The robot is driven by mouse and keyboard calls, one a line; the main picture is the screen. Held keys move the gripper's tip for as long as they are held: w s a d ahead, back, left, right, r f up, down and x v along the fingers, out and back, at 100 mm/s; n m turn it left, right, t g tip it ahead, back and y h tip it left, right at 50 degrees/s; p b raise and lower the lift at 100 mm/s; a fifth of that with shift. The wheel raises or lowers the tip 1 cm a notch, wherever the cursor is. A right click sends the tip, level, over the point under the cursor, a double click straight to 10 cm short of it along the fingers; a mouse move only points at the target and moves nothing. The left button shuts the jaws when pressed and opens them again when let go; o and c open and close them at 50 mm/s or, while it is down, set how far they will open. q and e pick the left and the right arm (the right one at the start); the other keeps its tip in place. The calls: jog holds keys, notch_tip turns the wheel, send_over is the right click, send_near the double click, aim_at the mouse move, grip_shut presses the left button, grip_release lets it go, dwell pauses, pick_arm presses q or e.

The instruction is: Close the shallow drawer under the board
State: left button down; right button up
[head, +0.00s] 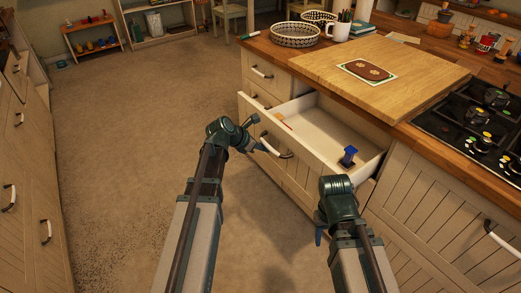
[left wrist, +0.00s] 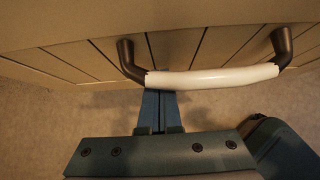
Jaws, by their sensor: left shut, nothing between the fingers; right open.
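The shallow drawer (head: 311,105) stands pulled out under the wooden board (head: 428,88). Its pale interior holds a small blue item (head: 348,156) and a small orange one. The drawer's white handle with dark ends (head: 269,147) also shows in the left wrist view (left wrist: 215,78). My left gripper (head: 258,146) is at the drawer front beside the handle. In the left wrist view its blue fingers (left wrist: 160,105) are together and empty, tips at the handle's lower edge; I cannot tell whether they touch. My right gripper (head: 319,234), open, is low before the drawer's right end, partly hidden by its wrist.
A brown patterned card (head: 367,70) lies on the board. A black gas hob (head: 475,120) is to its right. Baskets (head: 295,35) and a white mug (head: 338,31) stand behind. Other cabinets (head: 25,150) line the left side. The floor between is clear.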

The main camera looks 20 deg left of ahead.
pick_arm(q)
jog(key=w+d, duration=0.5)
jog(key=w, duration=0.2)
jog(key=w+d, duration=0.6)
jog(key=w, duration=0.1)
jog(key=w+d, duration=0.6)
jog(key=w, duration=0.2)
jog(key=shift+s, duration=0.1)
jog(key=shift+s+a, duration=0.2)
jog(key=shift+s, duration=0.05)
jog(key=s+a, duration=0.1)
jog(key=s+a+p, duration=0.1)
jog(key=s, duration=0.1)
jog(key=shift+s+a+r, duration=0.25)
jog(key=shift+r, duration=0.15)
jog(key=p+v, duration=0.6)
jog(key=v, duration=0.2)
jog(key=shift+s+a+r, duration=0.2)
jog(key=shift+r, duration=0.05)
pick_arm(e)
notch_tip(320, 180, up, 7)
jog(key=shift+d, duration=0.45)
jog(key=shift+s, duration=0.1)
